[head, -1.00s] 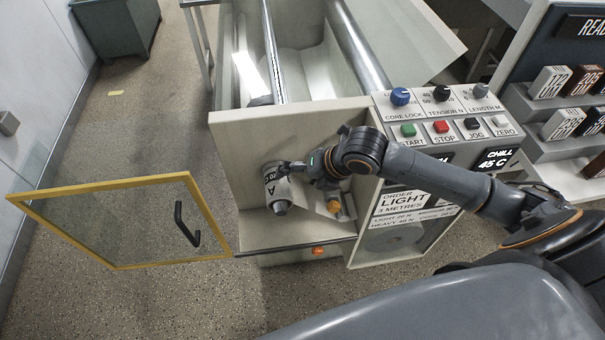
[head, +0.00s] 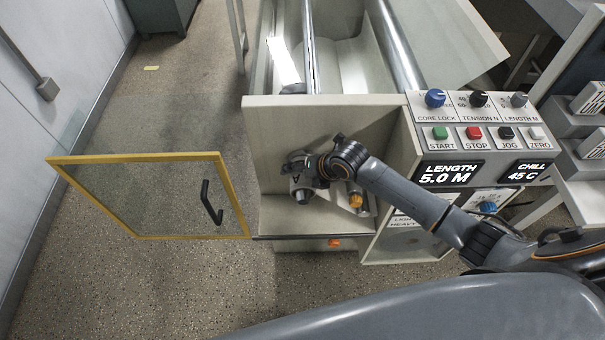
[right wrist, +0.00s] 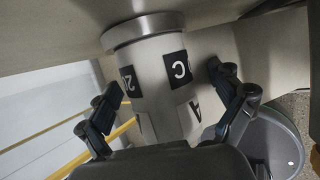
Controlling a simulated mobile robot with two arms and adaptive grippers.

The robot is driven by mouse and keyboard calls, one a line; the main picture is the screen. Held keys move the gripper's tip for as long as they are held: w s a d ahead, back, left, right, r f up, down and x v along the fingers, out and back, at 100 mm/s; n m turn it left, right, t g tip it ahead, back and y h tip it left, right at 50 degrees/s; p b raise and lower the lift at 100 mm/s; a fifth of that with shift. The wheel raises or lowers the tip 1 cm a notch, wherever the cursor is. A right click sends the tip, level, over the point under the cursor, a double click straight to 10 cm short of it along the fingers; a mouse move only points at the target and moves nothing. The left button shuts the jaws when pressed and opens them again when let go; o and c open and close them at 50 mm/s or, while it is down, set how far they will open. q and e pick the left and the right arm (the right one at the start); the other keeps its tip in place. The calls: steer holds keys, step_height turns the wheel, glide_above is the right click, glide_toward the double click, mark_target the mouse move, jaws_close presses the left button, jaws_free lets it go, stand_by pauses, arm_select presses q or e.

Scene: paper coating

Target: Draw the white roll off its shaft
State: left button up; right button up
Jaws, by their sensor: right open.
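The white roll (head: 300,185) is inside the open bay of the machine, mostly covered by my right gripper in the head view. In the right wrist view the white roll (right wrist: 150,75) carries black and white letter labels, with a grey metal collar (right wrist: 143,30) at its far end. My right gripper (head: 303,168) is over the roll. In the right wrist view its fingers (right wrist: 166,80) are spread, one on each side of the roll, with gaps visible. The shaft inside the roll is hidden. My left gripper is not in view.
A yellow-framed clear door (head: 150,157) stands open on the left. An orange-yellow knob (head: 356,200) sits right of the roll in the bay. The control panel (head: 470,112) is to the right, above my right arm. Floor in front is free.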

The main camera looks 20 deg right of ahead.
mark_target(308, 197)
steer(key=shift+w+a+f, duration=0.1)
steer(key=shift+f, duration=0.05)
steer(key=c, duration=1.4)
steer(key=shift+o, duration=0.2)
steer(key=shift+s+a+p, duration=0.3)
steer(key=shift+s+p, duration=0.4)
steer(key=shift+s, duration=0.4)
steer(key=shift+s+a+p, duration=0.25)
steer(key=shift+s+p, duration=0.5)
steer(key=shift+s, duration=0.35)
steer(key=shift+s+a+p, duration=0.3)
steer(key=shift+s+p, duration=0.4)
steer(key=shift+s, duration=0.4)
steer(key=s+a+p, duration=0.2)
steer(key=s+p, duration=0.2)
steer(key=s, duration=0.4)
steer(key=shift+a, duration=0.2)
